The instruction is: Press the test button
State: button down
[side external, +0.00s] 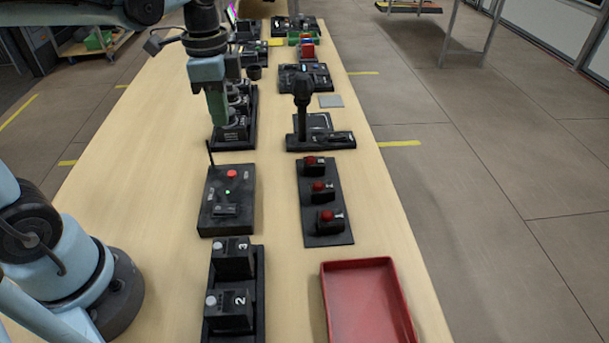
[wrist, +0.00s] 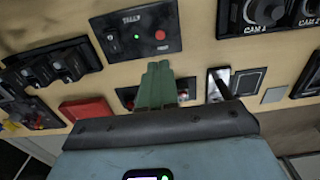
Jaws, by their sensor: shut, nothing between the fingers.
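The wrist view shows a panel marked TALLY (wrist: 110,42) with a red button (wrist: 160,35) and a green light. I cannot read which control is marked test. My gripper (side external: 218,124) is shut and empty, its green fingers pointing down above the left side of the black knob units, behind the box. In the wrist view its fingertips (wrist: 158,65) show below the TALLY panel, covering part of another panel.
A black plate (side external: 326,233) with three red-topped switches lies right of the box. Numbered black blocks (side external: 233,258) stand in front. A red tray (side external: 368,305) is at front right. A tall black lever (side external: 302,95) rises behind. Bare table separates the two columns.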

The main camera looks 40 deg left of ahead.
aim_at(232, 173)
notch_tip(232, 173, down, 12)
jog(key=shift+r, duration=0.1)
dwell(0.5)
jog(key=shift+f, duration=1)
notch_tip(232, 173, up, 9)
dwell(0.6)
dwell(0.7)
